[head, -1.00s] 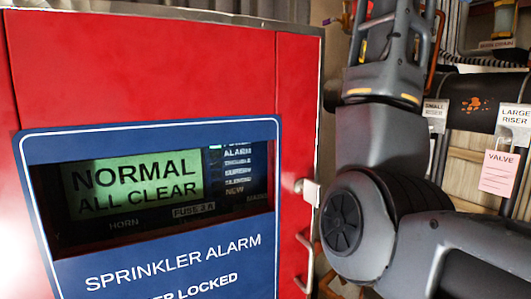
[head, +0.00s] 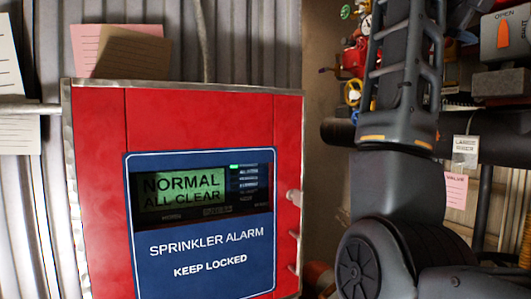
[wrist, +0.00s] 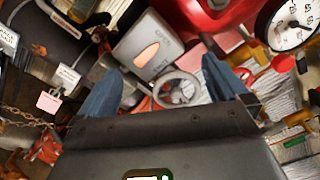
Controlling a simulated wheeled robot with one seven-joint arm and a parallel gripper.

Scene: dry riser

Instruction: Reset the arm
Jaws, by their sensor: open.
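My arm (head: 400,140) rises on the right side of the head view, bent at a large round joint low in the picture. Its end is out of that view. In the wrist view my gripper (wrist: 160,92) is open, with its two blue-grey fingers wide apart. Nothing sits between the fingertips in its grasp. A grey handwheel (wrist: 178,88) and a grey box with an orange mark (wrist: 147,48) show beyond the fingers; I cannot tell how far off they are.
A red sprinkler alarm cabinet (head: 96,190) reading "NORMAL ALL CLEAR" stands left of my arm. Dark pipe (head: 468,130) with tags and a pink valve tag (head: 455,190) lie behind the arm. In the wrist view a round gauge (wrist: 291,25) is at upper right and a chain (wrist: 25,115) at left.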

